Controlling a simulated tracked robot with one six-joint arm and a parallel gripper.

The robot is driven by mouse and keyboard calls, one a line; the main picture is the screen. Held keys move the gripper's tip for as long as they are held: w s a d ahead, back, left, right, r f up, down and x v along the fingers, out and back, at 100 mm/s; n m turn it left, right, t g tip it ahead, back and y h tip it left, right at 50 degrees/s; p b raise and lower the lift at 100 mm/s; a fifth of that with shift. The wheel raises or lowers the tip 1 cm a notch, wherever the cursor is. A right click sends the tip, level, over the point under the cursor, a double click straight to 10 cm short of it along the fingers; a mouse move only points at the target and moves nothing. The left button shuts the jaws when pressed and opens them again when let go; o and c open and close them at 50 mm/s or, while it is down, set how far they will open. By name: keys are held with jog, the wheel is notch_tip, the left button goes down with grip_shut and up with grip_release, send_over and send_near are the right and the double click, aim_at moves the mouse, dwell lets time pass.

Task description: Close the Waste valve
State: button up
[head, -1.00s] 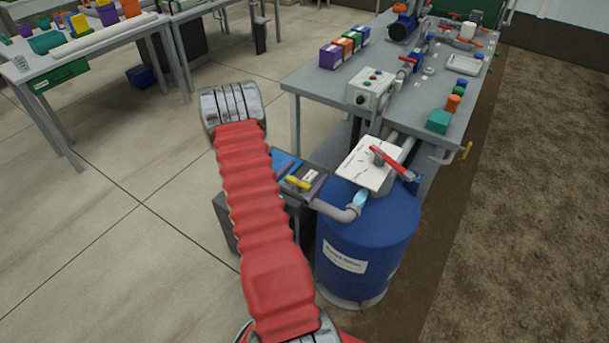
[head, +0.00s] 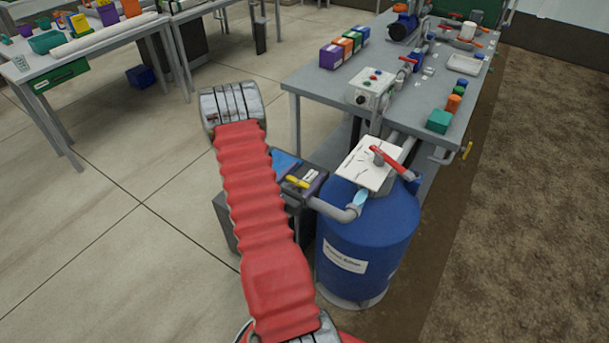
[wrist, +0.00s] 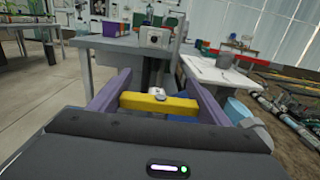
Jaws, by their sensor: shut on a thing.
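A yellow valve handle (wrist: 172,107) with a pale hub on its top lies crosswise between the two purple fingers of my gripper (wrist: 156,82) in the wrist view. My gripper is shut on this handle. In the head view the yellow handle (head: 297,182) shows small at my gripper (head: 306,180), left of the blue tank (head: 365,240). The valve body and pipe below the handle are mostly hidden. No label naming this valve can be read.
A red-handled valve (head: 392,160) and a white plate (head: 366,168) sit on top of the blue tank, close on the right. A grey pipe (head: 333,211) runs into the tank. The skid table (head: 310,82) stands beyond, and open floor lies left.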

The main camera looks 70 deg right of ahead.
jog(key=shift+m+g, duration=0.4)
jog(key=shift+g, duration=0.2)
jog(key=s+m+g+y, duration=0.1)
jog(key=m+g+y, duration=0.3)
jog(key=s+a+m+g+y, duration=0.1)
jog(key=m+g+y, duration=0.3)
jog(key=s+a+m+g+y, duration=0.1)
jog(key=m+g+y, duration=0.2)
jog(key=g+y, duration=0.1)
jog(key=shift+a+m+g, duration=0.1)
jog(key=shift+m+g, duration=0.3)
jog(key=shift+g, duration=0.1)
jog(key=shift+s+a+m+g+y, duration=0.15)
jog(key=shift+a+m+y, duration=0.1)
jog(key=shift+m+y, duration=0.7)
jog(key=shift+a+m+g+y, duration=0.25)
jog(key=shift+m+y, duration=0.2)
jog(key=shift+y, duration=0.85)
jog(key=shift+s+a+m+g+y, duration=0.1)
jog(key=shift+a+m+y, duration=0.2)
jog(key=shift+m+y, duration=0.65)
jog(key=shift+n, duration=0.25)
